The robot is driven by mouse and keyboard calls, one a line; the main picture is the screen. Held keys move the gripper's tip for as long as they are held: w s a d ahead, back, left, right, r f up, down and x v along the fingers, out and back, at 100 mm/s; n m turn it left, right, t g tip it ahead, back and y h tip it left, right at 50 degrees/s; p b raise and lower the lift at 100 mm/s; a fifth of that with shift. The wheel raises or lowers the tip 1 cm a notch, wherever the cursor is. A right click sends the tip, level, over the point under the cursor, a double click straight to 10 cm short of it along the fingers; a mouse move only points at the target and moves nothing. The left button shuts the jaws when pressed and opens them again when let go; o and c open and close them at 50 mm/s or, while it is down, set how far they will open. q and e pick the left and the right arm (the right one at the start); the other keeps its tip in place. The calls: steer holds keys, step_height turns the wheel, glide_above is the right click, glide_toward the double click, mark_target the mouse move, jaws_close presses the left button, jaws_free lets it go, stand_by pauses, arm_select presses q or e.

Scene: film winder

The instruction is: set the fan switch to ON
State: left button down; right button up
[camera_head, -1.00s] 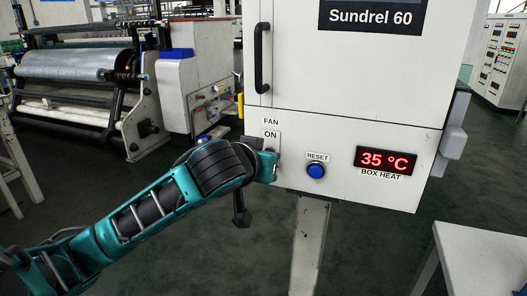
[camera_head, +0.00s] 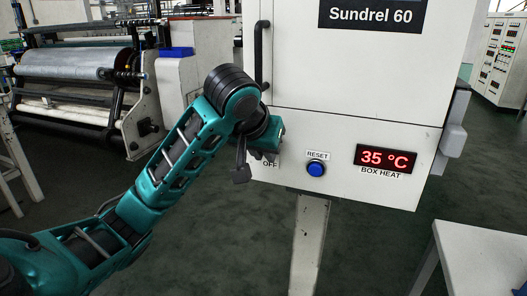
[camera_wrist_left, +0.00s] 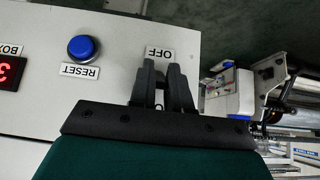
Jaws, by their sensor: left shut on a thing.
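The fan switch is on the lower left of the white Sundrel 60 cabinet front (camera_head: 340,130). In the head view my left gripper (camera_head: 272,150) covers the switch and the FAN and ON labels. The OFF label (camera_head: 270,164) shows just below it. In the left wrist view, which is upside down, the gripper fingers (camera_wrist_left: 164,72) are shut on the switch, just beside the OFF label (camera_wrist_left: 160,53). The switch lever is mostly hidden between the fingers, so its position cannot be read. My right gripper is not in view.
A blue RESET button (camera_head: 316,169) and a red 35 °C display (camera_head: 385,158) are to the right on the same panel. A black door handle (camera_head: 262,55) is close above my wrist. A white table (camera_head: 480,245) stands at lower right.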

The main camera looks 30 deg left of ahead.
arm_select(q)
steer(key=c, duration=1.1)
jaws_free()
steer(key=v, duration=1.2)
steer(key=shift+s+d+r, duration=0.1)
steer(key=shift+s+r, duration=0.1)
steer(key=shift+r, duration=0.15)
